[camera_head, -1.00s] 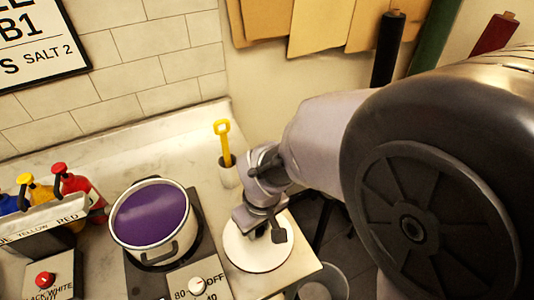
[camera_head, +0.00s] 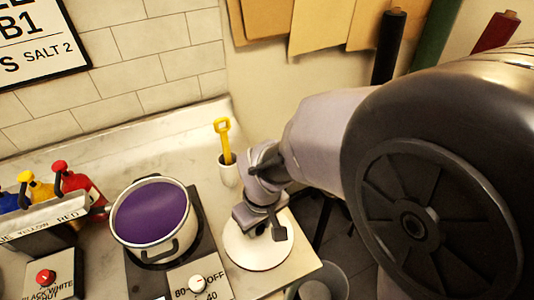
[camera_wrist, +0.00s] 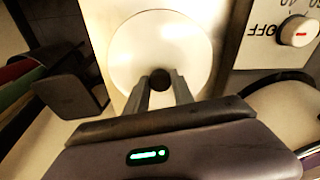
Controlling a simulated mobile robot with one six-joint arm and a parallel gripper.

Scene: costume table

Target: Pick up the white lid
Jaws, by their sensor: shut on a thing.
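The white lid (camera_head: 254,250) is a round disc at the right end of the counter, beside the pot. It also shows in the wrist view (camera_wrist: 185,42), with a dark round knob (camera_wrist: 160,80) at its middle. My gripper (camera_wrist: 161,86) is over the lid, with its two fingers on either side of the knob and shut on it. In the head view my gripper (camera_head: 266,228) hides part of the lid. I cannot tell whether the lid is touching the counter or slightly above it.
A pot of purple liquid (camera_head: 152,214) stands on a dark hot plate left of the lid. A white cup with a yellow-handled tool (camera_head: 223,140) stands behind. Red, yellow and blue bottles (camera_head: 78,185) are at the left. A grey bin (camera_head: 322,284) is below the counter's right edge.

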